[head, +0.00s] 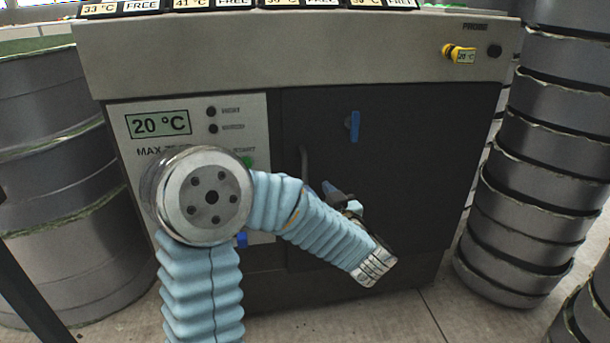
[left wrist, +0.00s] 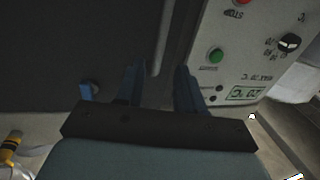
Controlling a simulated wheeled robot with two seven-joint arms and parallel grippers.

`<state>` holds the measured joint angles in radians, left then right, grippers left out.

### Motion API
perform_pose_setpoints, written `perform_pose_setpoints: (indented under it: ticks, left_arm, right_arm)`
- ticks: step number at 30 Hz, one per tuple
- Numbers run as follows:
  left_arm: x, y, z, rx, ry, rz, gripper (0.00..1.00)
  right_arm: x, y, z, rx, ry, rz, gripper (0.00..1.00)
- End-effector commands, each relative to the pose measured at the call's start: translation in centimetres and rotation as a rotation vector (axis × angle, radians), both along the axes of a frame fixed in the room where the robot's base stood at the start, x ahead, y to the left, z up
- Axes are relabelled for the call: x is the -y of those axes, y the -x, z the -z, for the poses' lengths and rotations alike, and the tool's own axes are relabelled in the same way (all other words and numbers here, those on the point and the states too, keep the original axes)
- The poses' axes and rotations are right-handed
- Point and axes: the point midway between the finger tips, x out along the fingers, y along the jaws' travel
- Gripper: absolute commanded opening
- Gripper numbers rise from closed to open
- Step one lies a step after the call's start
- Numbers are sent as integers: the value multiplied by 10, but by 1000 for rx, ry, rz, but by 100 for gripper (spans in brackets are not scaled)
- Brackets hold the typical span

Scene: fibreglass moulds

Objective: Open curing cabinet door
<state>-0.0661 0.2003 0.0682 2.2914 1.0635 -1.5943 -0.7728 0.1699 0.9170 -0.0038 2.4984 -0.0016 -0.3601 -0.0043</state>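The curing cabinet's dark door (head: 410,170) is closed, right of its light control panel, which reads 20 °C. A grey vertical bar handle (head: 304,165) is at the door's left side; it also shows in the left wrist view (left wrist: 162,38). A blue latch-like piece (head: 353,125) is on the upper door and shows in the left wrist view (left wrist: 87,91). My left gripper (head: 330,188) is at the handle, partly hidden by my arm. In the left wrist view its fingers (left wrist: 158,72) are apart, with the handle lined up between them; contact cannot be told. My right gripper is not in view.
Stacked grey round moulds (head: 535,150) stand close on the right, and large grey drums (head: 60,180) on the left. Some floor (head: 395,318) in front is clear.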

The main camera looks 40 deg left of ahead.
Motion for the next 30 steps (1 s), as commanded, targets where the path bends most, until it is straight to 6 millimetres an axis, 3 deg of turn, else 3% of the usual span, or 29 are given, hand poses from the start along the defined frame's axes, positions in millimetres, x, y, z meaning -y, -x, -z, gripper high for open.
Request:
perform_pose_setpoints:
  ticks: [6,12,24,25,30]
  left_arm:
    - [-45,-25,1,-1,0,-2,37]
    - [-72,-40,1,-1,0,0,37]
    - [-80,-45,1,-1,0,3,37]
    - [-80,-45,1,-1,0,3,36]
    - [-80,-45,1,-1,0,3,10]
  right_arm:
    - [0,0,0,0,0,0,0]
    - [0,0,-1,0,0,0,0]
    - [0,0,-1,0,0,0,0]
    - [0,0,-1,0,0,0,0]
    - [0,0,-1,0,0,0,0]
